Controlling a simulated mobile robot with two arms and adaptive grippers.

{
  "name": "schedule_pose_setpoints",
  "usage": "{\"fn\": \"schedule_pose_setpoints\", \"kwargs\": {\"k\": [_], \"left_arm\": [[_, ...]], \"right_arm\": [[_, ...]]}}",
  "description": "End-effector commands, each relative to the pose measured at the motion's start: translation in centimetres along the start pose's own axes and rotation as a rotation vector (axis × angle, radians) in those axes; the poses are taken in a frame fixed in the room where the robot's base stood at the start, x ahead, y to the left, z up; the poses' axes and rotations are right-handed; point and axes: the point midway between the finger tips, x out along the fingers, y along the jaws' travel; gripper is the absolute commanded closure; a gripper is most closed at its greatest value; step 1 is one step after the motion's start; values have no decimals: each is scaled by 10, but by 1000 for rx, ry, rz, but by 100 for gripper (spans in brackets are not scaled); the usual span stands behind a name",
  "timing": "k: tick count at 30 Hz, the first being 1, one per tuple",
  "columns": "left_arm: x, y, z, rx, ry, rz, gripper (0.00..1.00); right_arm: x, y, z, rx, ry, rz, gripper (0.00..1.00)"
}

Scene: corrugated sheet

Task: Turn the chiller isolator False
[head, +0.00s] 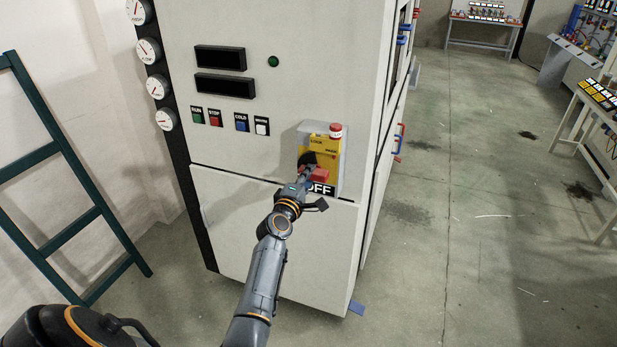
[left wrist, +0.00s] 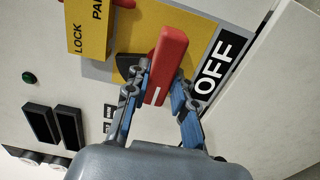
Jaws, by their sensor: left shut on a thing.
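The chiller isolator is a yellow panel (head: 330,147) on a grey box on the front of a white cabinet, with a red handle (left wrist: 168,62) on a black round base (left wrist: 128,65). A black label reading OFF (left wrist: 215,68) sits beside the handle. My left gripper (left wrist: 160,85) is shut on the red handle, one blue-padded finger on each side. In the head view my left gripper (head: 306,184) covers part of the handle and the label. The white line on the handle shows between the fingers. My right gripper is not in view.
The white cabinet (head: 275,245) carries dark displays, a green lamp (head: 273,61), and several labelled buttons (head: 241,122). Gauges (head: 149,51) line its left side. A dark green ladder (head: 60,150) leans at the left wall. Open floor (head: 460,230) lies to the right.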

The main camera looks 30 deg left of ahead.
Motion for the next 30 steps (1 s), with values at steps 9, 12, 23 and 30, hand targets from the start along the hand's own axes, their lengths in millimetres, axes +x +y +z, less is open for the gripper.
{"fn": "schedule_pose_setpoints", "kwargs": {"k": [9, 12, 23, 30], "left_arm": [[0, 0, 0, 1, 1, 1, 53], [0, 0, 0, 1, 1, 1, 53], [-34, -2, 0, 0, 1, -1, 53], [-84, -2, 0, 2, 2, -1, 53]], "right_arm": [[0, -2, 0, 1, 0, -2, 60], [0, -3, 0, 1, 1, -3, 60], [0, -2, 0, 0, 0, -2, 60], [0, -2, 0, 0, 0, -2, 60]]}}
